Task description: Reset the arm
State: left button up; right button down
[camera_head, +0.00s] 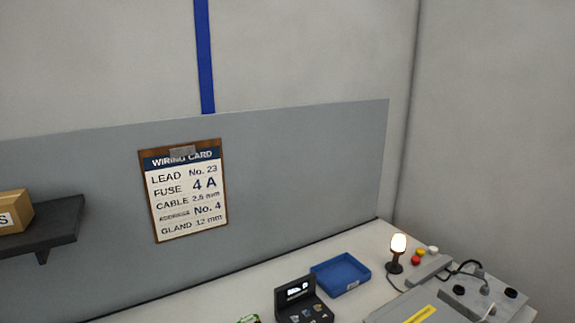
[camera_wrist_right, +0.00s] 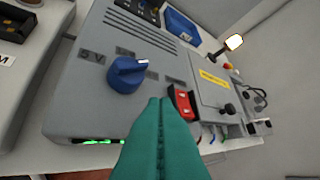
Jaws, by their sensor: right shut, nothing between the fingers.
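My right gripper (camera_wrist_right: 160,103) shows in the right wrist view as two teal fingers pressed together, shut and empty. Its tips lie in front of a grey box (camera_wrist_right: 85,85) with a blue knob (camera_wrist_right: 127,74) marked "5 V" and a red rocker switch (camera_wrist_right: 183,102). The tips appear close to the red switch; I cannot tell whether they touch anything. The fingers hide part of the box's lower front. Neither gripper shows in the head view, and my left gripper is in no view.
In the head view a wiring card (camera_head: 186,190) hangs on the grey panel (camera_head: 300,165). A shelf (camera_head: 60,226) holds a box (camera_head: 14,212) at left. A blue tray (camera_head: 341,274), a small black device (camera_head: 303,300) and a lit lamp (camera_head: 397,252) stand on the bench (camera_head: 372,235).

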jog(key=s+f+m+g+y, duration=0.1)
jog(key=s+f+m+g, duration=0.6)
jog(key=s, duration=0.7)
notch_tip(320, 180, down, 27)
jog(key=s+n+g+b, duration=0.1)
jog(key=g+b, duration=0.1)
jog(key=s+d+f, duration=0.1)
jog(key=s+f, duration=0.7)
jog(key=f, duration=0.1)
jog(key=s+d+f+b, duration=0.1)
jog(key=s+d+f, duration=0.1)
jog(key=s+f, duration=0.7)
jog(key=shift+d+f+n+g, duration=0.25)
jog(key=shift+f+n+g, duration=0.15)
